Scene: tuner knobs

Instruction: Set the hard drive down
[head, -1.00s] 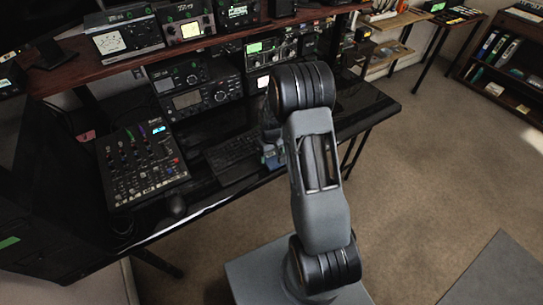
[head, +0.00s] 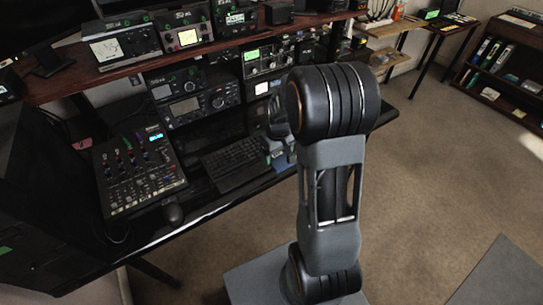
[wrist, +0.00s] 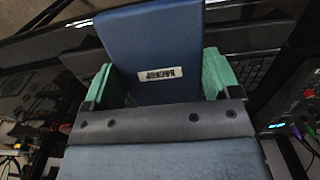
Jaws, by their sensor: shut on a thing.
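The hard drive (wrist: 150,45) is a flat blue box with a small white label in the wrist view. My gripper (wrist: 158,78) is shut on it, with a green finger pad against each side. In the head view my gripper (head: 277,150) is beside the right end of the black keyboard (head: 233,163), over the black desk. My arm hides much of it there. I cannot tell whether the drive touches the desk.
A mixer (head: 138,172) and a mouse (head: 173,214) are left of the keyboard. Radios (head: 190,103) stand behind it, under a wooden shelf (head: 80,82) with more devices. The black desk's front edge is near my arm.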

